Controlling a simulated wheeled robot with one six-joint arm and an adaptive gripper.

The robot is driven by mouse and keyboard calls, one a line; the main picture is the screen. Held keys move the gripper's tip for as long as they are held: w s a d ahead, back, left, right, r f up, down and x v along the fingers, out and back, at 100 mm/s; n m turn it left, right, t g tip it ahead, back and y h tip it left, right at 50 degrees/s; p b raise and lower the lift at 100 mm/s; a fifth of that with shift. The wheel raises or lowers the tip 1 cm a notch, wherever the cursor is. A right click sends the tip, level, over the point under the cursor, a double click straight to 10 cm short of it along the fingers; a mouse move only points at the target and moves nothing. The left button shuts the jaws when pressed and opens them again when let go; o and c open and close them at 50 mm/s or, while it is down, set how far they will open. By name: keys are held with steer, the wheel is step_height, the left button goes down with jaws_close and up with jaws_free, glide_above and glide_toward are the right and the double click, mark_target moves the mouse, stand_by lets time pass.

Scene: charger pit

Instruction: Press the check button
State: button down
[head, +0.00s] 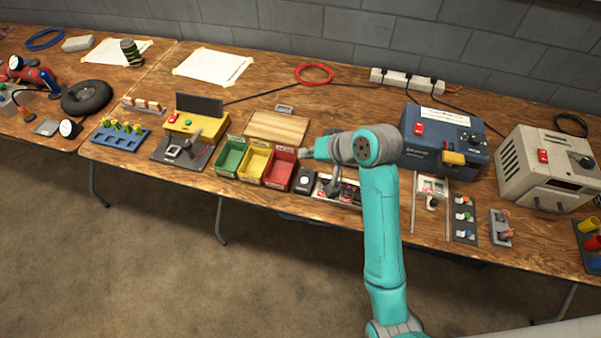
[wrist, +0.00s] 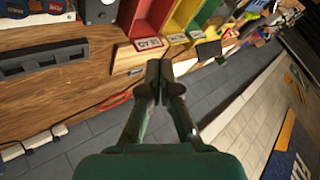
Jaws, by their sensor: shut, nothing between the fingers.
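No label reading "check" is legible. A yellow device (head: 197,120) with a dark screen stands left of centre in the head view. It carries a small green button (head: 188,122) and a red switch (head: 173,118). My gripper (head: 304,153) points left, above the table behind the red bin, to the right of the yellow device and apart from it. In the wrist view, my gripper's fingers (wrist: 155,82) are together with nothing between them. I cannot tell which control, if any, the fingertips face.
Green, yellow and red bins (head: 279,170) stand between the yellow device and a small dark box (head: 305,180). A wooden board (head: 276,127) lies behind the bins. A blue machine (head: 444,141) and a beige machine (head: 547,167) stand at right.

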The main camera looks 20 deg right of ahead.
mark_target(306, 181)
steer(key=shift+w, duration=0.1)
stand_by(0.3)
steer(key=shift+f, duration=4.4)
steer(key=shift+f, duration=0.15)
steer(key=shift+f, duration=0.2)
steer(key=shift+f, duration=0.45)
steer(key=shift+r, duration=0.85)
